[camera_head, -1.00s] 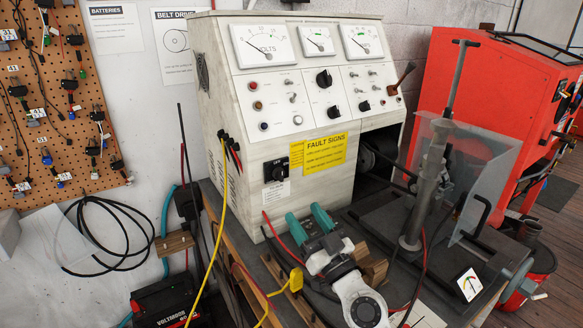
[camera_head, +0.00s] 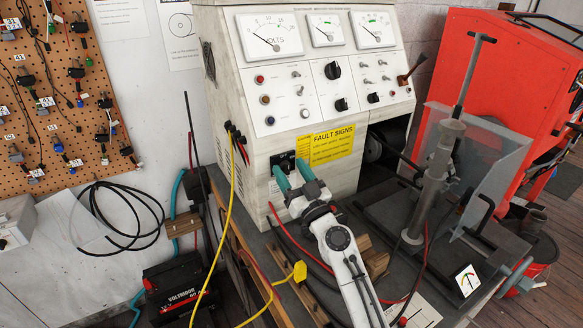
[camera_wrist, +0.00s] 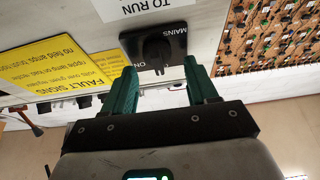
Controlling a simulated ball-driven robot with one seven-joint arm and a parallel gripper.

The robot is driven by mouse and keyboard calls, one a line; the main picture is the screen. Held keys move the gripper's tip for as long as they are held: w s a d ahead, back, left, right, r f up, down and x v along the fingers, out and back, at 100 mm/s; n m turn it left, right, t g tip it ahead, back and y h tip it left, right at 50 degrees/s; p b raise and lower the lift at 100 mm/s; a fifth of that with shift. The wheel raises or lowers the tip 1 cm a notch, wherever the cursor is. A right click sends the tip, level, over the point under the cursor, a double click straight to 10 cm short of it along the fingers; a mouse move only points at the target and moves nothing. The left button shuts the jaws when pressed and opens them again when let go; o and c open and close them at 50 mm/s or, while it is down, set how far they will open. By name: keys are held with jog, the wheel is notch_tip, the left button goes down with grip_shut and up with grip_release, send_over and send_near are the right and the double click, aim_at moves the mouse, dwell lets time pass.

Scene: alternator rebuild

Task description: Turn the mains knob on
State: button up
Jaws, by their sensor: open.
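The mains knob (camera_wrist: 157,52) is a black rotary knob on a dark square plate marked MAINS and ON. It shows upside down in the wrist view, in front of my fingertips. In the head view the dark mains plate (camera_head: 283,158) is on the lower front of the pale test bench, partly hidden by my gripper. My gripper (camera_head: 289,172) has two green fingers, open and empty, pointing at the plate. In the wrist view the fingers (camera_wrist: 160,72) lie to either side of the knob. I cannot tell whether they touch it, nor clearly which way the knob points.
A yellow FAULT SIGNS label (camera_head: 331,146) is right of the plate. A yellow cable (camera_head: 231,205) and red leads hang left of it. A clear guard (camera_head: 489,165) and a press column (camera_head: 433,185) stand at right. A black battery (camera_head: 178,288) is at lower left.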

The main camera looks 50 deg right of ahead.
jog(key=c, duration=1)
jog(key=shift+c, duration=0.2)
